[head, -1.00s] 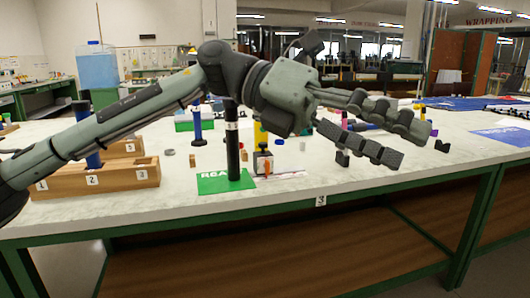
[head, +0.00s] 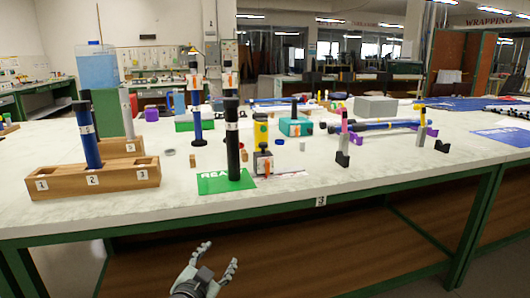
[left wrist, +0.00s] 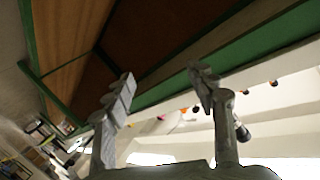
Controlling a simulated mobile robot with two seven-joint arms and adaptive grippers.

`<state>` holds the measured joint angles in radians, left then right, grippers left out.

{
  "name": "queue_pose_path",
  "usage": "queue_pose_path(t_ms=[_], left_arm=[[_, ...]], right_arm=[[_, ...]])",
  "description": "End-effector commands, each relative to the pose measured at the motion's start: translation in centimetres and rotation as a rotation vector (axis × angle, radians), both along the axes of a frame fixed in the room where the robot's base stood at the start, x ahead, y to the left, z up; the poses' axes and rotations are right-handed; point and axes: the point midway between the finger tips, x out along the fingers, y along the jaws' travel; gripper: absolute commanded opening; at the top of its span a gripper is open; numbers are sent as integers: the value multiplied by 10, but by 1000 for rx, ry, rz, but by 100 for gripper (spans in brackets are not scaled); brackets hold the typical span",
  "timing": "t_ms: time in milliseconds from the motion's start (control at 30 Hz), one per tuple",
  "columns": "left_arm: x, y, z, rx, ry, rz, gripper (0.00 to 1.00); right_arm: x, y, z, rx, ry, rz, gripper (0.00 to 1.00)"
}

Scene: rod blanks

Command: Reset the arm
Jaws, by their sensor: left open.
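My left gripper (head: 221,262) is low in front of the table's front edge in the head view, below the tabletop. Its two fingers are spread apart with nothing between them. The open fingers also show in the left wrist view (left wrist: 165,95), with the table's green frame and brown lower panel beyond them. My right gripper is in neither view.
The white table (head: 350,185) has a green front edge. A black rod (head: 233,150) stands on a green mat (head: 212,183). A wooden rack (head: 95,185) with numbered slots holds a blue rod (head: 88,140). Blue rods (head: 385,126) lie on supports at right.

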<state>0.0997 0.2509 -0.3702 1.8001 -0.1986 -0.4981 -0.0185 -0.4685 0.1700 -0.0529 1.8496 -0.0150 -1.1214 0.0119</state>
Motion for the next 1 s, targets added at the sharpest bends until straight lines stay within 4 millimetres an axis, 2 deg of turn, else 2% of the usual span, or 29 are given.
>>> queue_pose_path(t_ms=[33, 100, 167, 200, 267, 400, 500, 600, 700, 1000], left_arm=[[-17, 15, -35, -13, 91, 43, 56], [-42, 35, -78, -28, 215, 103, 56], [-67, 52, -113, -38, 317, 153, 56], [-85, 62, -136, -46, 386, 184, 56], [-116, 77, -168, -53, 489, 232, 56], [-195, 109, -231, -69, 722, 341, 56], [-250, 127, -263, -76, 865, 407, 56], [-295, 138, -283, -81, 975, 456, 56], [-324, 146, -294, -83, 1045, 489, 56], [-326, 146, -295, -83, 1050, 491, 56]], right_arm=[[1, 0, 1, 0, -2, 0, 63], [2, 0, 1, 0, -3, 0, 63], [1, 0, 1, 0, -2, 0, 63], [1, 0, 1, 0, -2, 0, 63], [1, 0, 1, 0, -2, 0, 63], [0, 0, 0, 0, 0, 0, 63], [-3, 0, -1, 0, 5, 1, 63], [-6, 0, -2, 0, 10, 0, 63], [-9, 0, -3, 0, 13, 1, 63], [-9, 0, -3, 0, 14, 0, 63]])
